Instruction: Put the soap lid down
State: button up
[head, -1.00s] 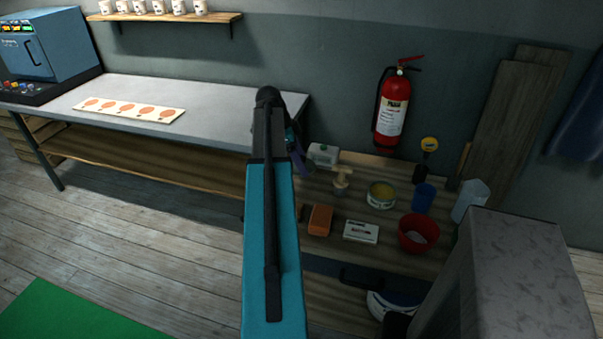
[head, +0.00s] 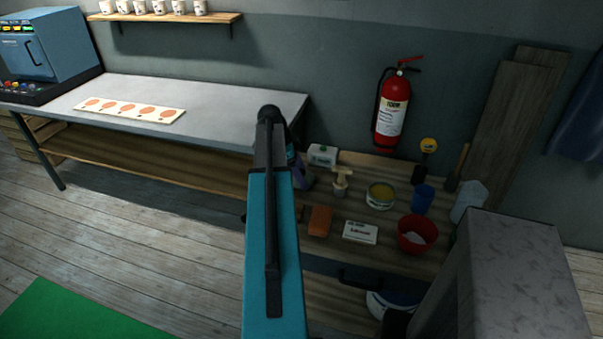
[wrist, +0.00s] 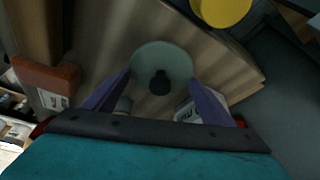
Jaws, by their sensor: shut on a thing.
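In the wrist view a round, pale grey-green lid (wrist: 172,60) with a dark knob in its middle is in front of my gripper (wrist: 160,84).
A grey table (head: 215,105) is on the left.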

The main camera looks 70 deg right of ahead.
jog(key=shift+f, duration=0.55)
jog(key=shift+f, duration=0.15)
jog(key=o, duration=1)
jog(key=shift+b+v, duration=1.15)
jog(key=shift+v, duration=5)
